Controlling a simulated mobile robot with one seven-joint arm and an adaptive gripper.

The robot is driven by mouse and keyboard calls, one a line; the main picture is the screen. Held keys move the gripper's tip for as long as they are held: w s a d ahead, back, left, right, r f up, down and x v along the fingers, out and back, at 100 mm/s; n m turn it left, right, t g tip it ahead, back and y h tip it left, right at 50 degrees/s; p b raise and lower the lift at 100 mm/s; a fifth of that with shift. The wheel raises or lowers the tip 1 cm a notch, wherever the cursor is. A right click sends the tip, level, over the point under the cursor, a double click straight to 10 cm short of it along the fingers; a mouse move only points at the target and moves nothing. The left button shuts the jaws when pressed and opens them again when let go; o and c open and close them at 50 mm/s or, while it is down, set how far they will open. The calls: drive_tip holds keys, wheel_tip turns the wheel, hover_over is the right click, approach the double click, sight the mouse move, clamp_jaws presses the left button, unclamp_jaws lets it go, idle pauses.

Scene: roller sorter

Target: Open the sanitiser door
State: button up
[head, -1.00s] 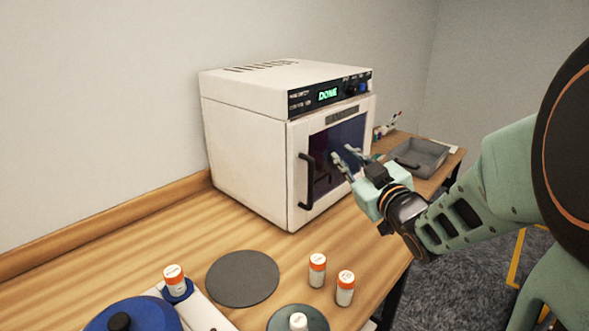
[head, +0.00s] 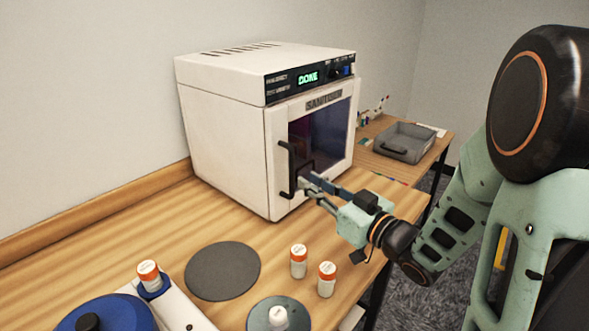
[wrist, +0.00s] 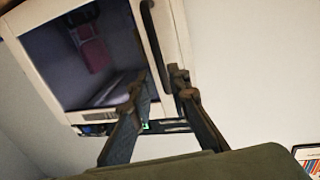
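The sanitiser (head: 228,142) is a white box on the wooden bench, with a green "DONE" display. Its door (head: 277,180) looks shut and has a dark window and a black upright handle (head: 289,170) on its left side. The handle also shows in the wrist view (wrist: 154,45). My gripper (head: 306,184) is open in front of the door, beside the handle's lower part. In the wrist view my gripper's fingers (wrist: 160,84) are apart, with the handle's end near the gap between them. I cannot tell whether they touch it.
Orange-capped bottles (head: 299,261), a dark round mat (head: 223,271) and a blue round device (head: 110,316) stand on the front of the bench. A grey tray (head: 402,141) lies on a surface beyond the sanitiser. A wall runs behind the bench.

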sight(293, 171)
drive_tip(key=x, duration=0.8)
clamp_jaws()
